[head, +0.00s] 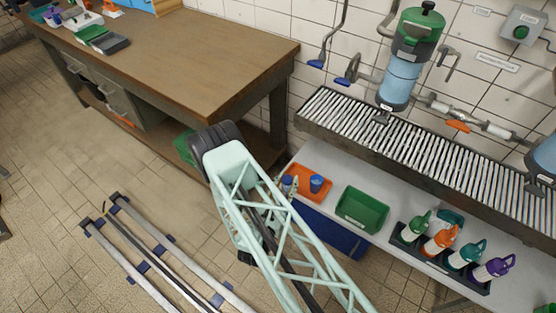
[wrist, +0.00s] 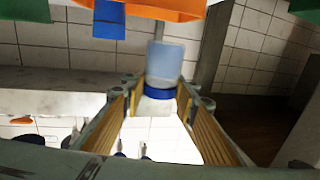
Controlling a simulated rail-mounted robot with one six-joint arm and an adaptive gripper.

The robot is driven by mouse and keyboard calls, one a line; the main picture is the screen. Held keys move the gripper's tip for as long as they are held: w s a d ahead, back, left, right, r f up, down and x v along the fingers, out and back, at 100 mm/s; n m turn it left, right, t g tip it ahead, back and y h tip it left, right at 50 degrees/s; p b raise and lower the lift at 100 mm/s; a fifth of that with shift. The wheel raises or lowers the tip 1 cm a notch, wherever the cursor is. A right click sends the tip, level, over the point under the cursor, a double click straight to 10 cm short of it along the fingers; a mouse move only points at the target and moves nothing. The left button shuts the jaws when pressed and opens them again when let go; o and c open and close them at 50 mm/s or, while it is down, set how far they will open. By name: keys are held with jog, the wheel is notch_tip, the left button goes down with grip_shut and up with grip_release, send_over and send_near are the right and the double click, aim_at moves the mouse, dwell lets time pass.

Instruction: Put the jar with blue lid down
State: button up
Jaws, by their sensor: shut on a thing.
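The jar with blue lid (wrist: 165,64) is between the fingers of my gripper (wrist: 160,88) in the wrist view, which looks upside down. Its pale translucent body points toward the orange tray (wrist: 160,8), and its blue lid lies between the fingertips. In the head view, a small part of the jar (head: 287,181) shows at the left side of the orange tray (head: 309,196), partly hidden by my arm. I cannot tell whether the jar touches the tray. My gripper is mostly hidden there.
A blue cup (head: 317,183) stands in the orange tray. A green bin (head: 362,209) is to its right on the grey bench, then a dark rack (head: 448,267) of several bottles. A slatted metal shelf (head: 430,155) runs behind. A wooden workbench (head: 200,50) stands left.

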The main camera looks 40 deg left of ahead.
jog(key=w+d+r+m+g+h, duration=0.2)
jog(key=d+r, duration=0.7)
jog(key=d, duration=1)
jog(key=w+d+r+m+g+h, duration=0.2)
jog(key=w+d+r+m+h, duration=0.4)
jog(key=d, duration=1.4)
jog(key=w+d+r+m+g+h, duration=0.2)
jog(key=w+d+r+m+h, duration=0.3)
jog(key=d, duration=1.5)
jog(key=w+r+h, duration=0.5)
jog(key=w+r, duration=0.3)
jog(key=r, duration=0.1)
jog(key=shift+r+h, duration=0.25)
jog(key=shift+h, duration=0.05)
